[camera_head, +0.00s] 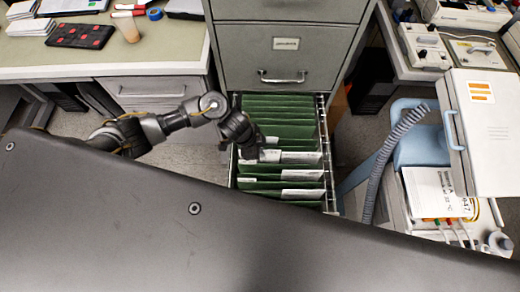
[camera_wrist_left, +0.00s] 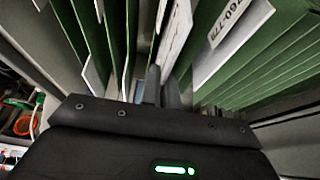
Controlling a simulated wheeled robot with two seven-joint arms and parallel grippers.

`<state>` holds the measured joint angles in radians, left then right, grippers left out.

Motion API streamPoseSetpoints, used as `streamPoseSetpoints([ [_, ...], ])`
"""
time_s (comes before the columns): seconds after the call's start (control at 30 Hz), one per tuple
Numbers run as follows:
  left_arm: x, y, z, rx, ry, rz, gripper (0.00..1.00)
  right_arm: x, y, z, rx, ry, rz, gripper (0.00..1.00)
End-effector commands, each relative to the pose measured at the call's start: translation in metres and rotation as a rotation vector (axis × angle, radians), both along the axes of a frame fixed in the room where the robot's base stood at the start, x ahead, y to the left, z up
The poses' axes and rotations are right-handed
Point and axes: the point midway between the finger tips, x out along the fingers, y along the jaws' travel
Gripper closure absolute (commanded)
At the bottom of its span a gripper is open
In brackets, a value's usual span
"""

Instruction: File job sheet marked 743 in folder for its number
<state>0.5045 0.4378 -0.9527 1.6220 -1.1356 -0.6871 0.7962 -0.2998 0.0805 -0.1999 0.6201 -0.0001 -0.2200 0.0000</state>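The open drawer (camera_head: 326,170) of the filing cabinet holds a row of green hanging folders (camera_head: 280,132) with white label tabs. My left gripper (camera_head: 256,150) reaches down into the drawer from the left, among the folders. In the left wrist view its two fingers (camera_wrist_left: 164,88) are close together, with a white sheet (camera_wrist_left: 174,35) rising from between their tips. The sheet's number is not readable. Just right of it, a green folder's label (camera_wrist_left: 235,32) reads about 760-779. The folder bottoms are hidden. My right gripper is not in view.
A desk (camera_head: 170,50) with papers, a red-and-black pad (camera_head: 80,36) and a cup (camera_head: 127,28) stands left. A white device (camera_head: 488,130), a grey corrugated hose (camera_head: 385,160) and a printed sheet (camera_head: 435,192) are right. The drawer's metal rails flank the folders closely.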

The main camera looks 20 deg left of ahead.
Motion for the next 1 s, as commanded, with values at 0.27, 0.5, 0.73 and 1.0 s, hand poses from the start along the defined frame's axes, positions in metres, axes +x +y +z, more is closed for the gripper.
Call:
streamPoseSetpoints([
  [0.27,0.0,-0.0001,0.0,0.0,0.0,0.0,1.0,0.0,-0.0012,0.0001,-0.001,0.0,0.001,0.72],
  [0.5,-0.0002,0.0,-0.0023,0.0,0.001,0.0,1.0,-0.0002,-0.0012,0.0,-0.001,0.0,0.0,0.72],
  [0.73,-0.0002,-0.0001,-0.0051,0.0,0.0,0.0,1.0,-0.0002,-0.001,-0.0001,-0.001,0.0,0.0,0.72],
  [1.0,-0.0001,-0.0002,-0.0069,0.0,0.0,0.0,1.0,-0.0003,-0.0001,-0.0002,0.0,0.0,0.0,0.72],
])
